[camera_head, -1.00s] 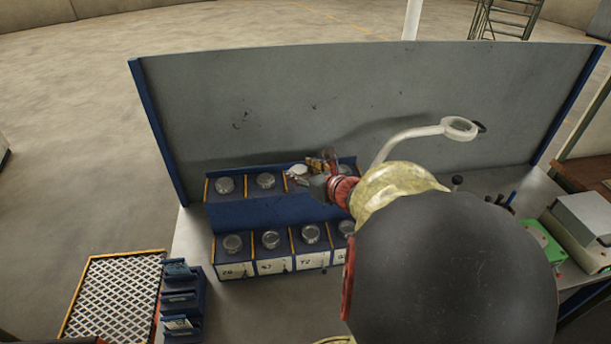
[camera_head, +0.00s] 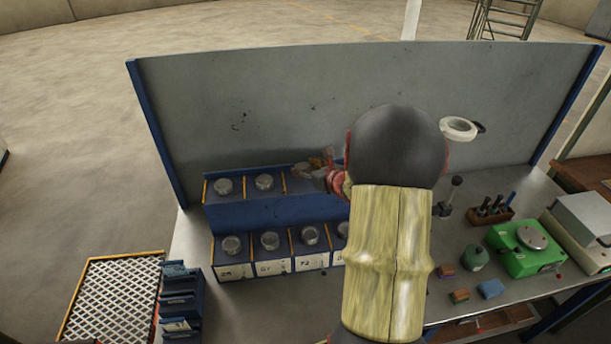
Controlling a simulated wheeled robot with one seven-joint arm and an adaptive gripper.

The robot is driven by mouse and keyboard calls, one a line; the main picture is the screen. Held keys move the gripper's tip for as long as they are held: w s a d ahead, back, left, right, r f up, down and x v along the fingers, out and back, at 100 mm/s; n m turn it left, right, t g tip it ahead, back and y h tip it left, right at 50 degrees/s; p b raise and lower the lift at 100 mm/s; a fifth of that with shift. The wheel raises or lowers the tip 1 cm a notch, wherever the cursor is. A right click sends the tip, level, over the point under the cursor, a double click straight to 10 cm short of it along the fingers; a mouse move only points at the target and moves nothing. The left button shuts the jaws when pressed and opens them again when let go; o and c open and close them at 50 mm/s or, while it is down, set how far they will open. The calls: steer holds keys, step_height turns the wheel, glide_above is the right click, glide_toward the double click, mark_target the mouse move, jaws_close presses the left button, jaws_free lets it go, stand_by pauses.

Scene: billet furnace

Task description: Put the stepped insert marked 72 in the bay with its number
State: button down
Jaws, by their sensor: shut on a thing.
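My gripper (camera_head: 318,169) is at the upper row of the blue bay rack (camera_head: 262,213), over its right part. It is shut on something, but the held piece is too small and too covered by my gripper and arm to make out. Upper-row labels cannot be read. My arm hides the right end of the rack.
A grey back panel (camera_head: 250,110) stands close behind the rack. Small blue bins (camera_head: 180,300) and a mesh-topped crate (camera_head: 115,300) are at left. A green scale (camera_head: 525,248), a tool block (camera_head: 491,214) and small coloured blocks (camera_head: 490,289) lie at right.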

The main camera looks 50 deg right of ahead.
steer(key=shift+w+d+f, duration=0.1)
steer(key=shift+d+f, duration=0.05)
steer(key=shift+f, duration=0.7)
steer(key=shift+w+d+f, duration=0.1)
steer(key=shift+f, duration=0.7)
steer(key=shift+f, duration=0.1)
steer(key=shift+f, duration=0.15)
steer(key=c, duration=1)
jaws_free()
steer(key=shift+o, duration=0.2)
steer(key=shift+s, duration=0.1)
